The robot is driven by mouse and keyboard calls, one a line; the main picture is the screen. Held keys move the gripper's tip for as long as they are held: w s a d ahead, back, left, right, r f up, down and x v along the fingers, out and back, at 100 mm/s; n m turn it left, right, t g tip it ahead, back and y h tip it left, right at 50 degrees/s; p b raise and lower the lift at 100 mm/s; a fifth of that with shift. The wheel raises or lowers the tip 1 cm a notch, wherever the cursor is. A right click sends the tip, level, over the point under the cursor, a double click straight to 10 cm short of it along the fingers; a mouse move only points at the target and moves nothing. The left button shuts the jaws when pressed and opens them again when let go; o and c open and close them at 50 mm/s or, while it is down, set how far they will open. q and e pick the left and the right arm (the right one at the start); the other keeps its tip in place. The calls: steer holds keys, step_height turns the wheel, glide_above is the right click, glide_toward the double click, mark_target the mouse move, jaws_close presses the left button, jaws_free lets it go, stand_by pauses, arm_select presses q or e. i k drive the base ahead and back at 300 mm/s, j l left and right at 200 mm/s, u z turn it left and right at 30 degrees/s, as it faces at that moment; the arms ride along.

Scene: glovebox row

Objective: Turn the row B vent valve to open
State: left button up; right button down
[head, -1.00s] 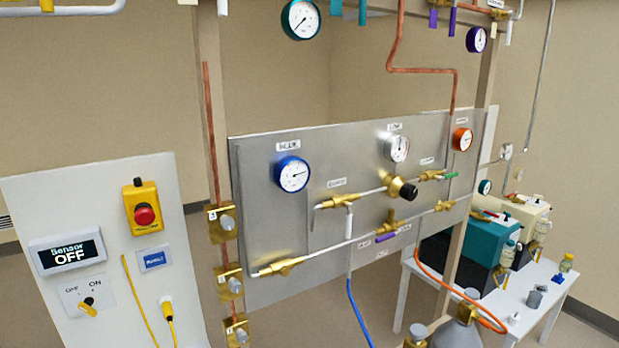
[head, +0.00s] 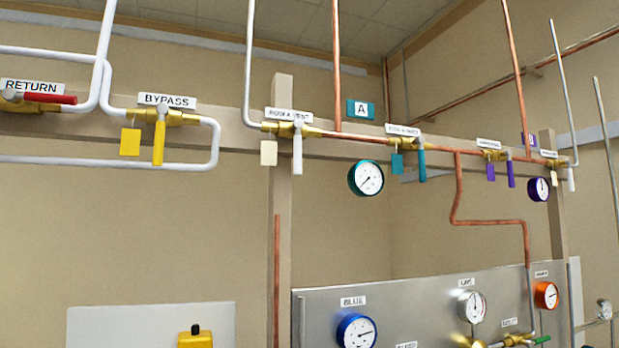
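At the far right of the overhead pipe run, a small brass valve with a white lever (head: 571,179) sits beside the purple-marked section. The lever hangs down, across the roughly horizontal pipe. A pale tag (head: 554,165) hangs to its left. A similar white-levered valve (head: 297,150), labelled as row A vent, sits left of the teal A sign (head: 361,111), lever also down. Neither of my grippers is in view.
A purple-handled valve (head: 511,172) and purple-rimmed gauge (head: 538,189) are close to the far-right valve. A teal-handled valve (head: 421,162), yellow bypass lever (head: 158,143) and red return lever (head: 50,98) share the overhead line. A metal gauge panel (head: 410,300) stands below.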

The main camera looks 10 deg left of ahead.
mark_target(567, 161)
steer(key=i+l+z, duration=0.15)
steer(key=i+l, duration=0.25)
steer(key=l, duration=0.3)
steer(key=i+l+z, duration=0.15)
steer(key=i+l, duration=0.3)
steer(key=l, duration=0.15)
steer(key=i+l+z, duration=0.15)
steer(key=i+l, duration=0.3)
steer(key=l, duration=0.15)
